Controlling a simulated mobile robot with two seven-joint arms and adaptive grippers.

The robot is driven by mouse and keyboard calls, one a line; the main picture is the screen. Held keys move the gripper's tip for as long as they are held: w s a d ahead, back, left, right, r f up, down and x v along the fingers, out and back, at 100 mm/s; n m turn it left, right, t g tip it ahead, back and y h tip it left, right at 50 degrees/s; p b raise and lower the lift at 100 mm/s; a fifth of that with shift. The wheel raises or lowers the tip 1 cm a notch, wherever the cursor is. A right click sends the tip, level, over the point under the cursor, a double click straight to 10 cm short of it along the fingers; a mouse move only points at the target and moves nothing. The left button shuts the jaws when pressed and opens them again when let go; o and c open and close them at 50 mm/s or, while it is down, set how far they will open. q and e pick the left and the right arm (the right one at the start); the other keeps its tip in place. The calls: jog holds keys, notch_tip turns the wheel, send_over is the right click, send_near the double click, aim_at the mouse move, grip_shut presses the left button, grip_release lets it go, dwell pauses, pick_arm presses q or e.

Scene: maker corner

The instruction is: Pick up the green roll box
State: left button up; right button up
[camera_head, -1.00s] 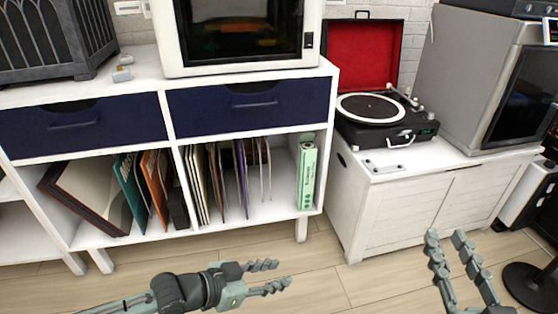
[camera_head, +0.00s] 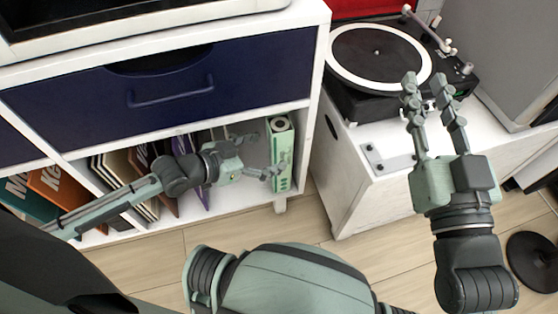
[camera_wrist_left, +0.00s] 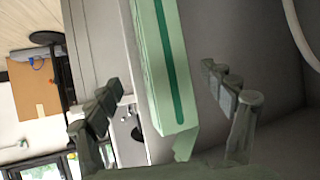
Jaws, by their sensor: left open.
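The green roll box (camera_head: 283,152) stands upright at the right end of the open shelf, against the cabinet's right side wall. My left gripper (camera_head: 262,156) reaches into the shelf from the left, with its fingertips at the box's left side. In the left wrist view the box (camera_wrist_left: 160,65) shows between the two spread fingers of my left gripper (camera_wrist_left: 165,105), which is open. I cannot tell whether a finger touches it. My right gripper (camera_head: 430,90) is raised in front of the record player, its fingers apart and nothing between them.
The white cabinet (camera_head: 318,60) has a navy drawer (camera_head: 160,90) just above the shelf. Record sleeves (camera_head: 120,170) lean in the shelf behind my left arm. A record player (camera_head: 385,60) stands on the white sideboard (camera_head: 360,195) at right.

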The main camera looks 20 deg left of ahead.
pick_arm(q)
jog(key=b+x, duration=0.1)
jog(key=x, duration=0.3)
jog(key=shift+w+a+r, duration=0.15)
jog(key=shift+w+a, duration=0.05)
jog(key=shift+w+d+f, duration=0.3)
jog(key=shift+w+d, duration=0.05)
jog(key=shift+w, duration=0.05)
pick_arm(e)
jog(key=r+t, duration=0.1)
jog(key=r, duration=0.2)
jog(key=s+r+t+y, duration=0.1)
jog(key=shift+a+r+t, duration=0.3)
jog(key=shift+r, duration=0.1)
pick_arm(q)
jog(key=shift+c, duration=0.3)
grip_shut()
pick_arm(e)
jog(key=shift+w, duration=0.1)
